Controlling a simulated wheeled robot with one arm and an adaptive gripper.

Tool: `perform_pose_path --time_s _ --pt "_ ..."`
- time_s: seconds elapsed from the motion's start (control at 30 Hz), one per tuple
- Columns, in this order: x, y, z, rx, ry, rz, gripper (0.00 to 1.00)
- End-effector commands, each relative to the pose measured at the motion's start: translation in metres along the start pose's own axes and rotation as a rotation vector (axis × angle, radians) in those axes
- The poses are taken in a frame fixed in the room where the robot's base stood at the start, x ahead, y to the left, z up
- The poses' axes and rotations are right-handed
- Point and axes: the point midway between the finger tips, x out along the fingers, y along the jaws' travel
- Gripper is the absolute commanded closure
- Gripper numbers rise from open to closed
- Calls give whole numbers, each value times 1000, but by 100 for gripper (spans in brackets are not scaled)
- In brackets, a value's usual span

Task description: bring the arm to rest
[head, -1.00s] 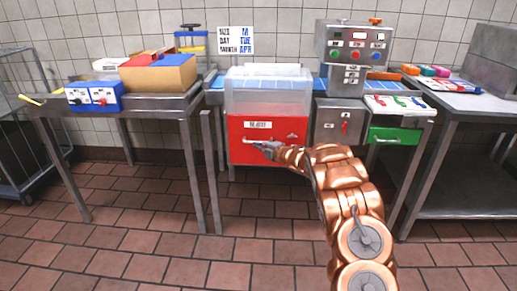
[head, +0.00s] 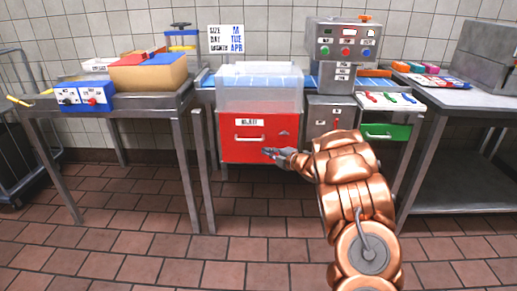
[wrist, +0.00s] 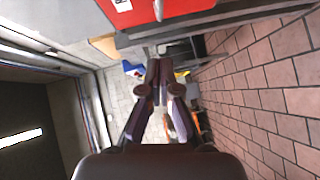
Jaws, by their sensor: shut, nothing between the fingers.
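My copper-coloured arm reaches in from the lower right in the head view. My gripper (head: 268,152) is shut and empty, in front of the lower part of the red reject drawer (head: 246,149) and seemingly apart from it. In the wrist view the fingers of my gripper (wrist: 159,68) come together at the middle, with nothing between them. The red drawer's front and handle (wrist: 158,8) show at the top edge of the wrist view.
Above the red drawer is a clear bin (head: 262,92). To the right stand a grey control box (head: 342,50) and a green drawer (head: 386,131). A left table (head: 130,107) bears a cardboard box (head: 150,76) and a blue switch box (head: 82,96). The tiled floor (head: 150,240) is clear.

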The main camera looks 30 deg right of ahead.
Motion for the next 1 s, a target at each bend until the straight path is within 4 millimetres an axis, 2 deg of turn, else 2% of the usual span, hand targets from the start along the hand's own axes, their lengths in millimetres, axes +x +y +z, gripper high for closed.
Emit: perform_pose_path --time_s 0.33,0.57,0.77,0.9,1.0 --pt "-3 5 2 7 -35 -14 100" --pt "-9 31 16 90 -267 -89 100" --pt "-36 50 16 225 -508 -141 100" --pt "-63 57 3 343 -662 -169 100" --pt "-86 54 -12 440 -764 -194 100"
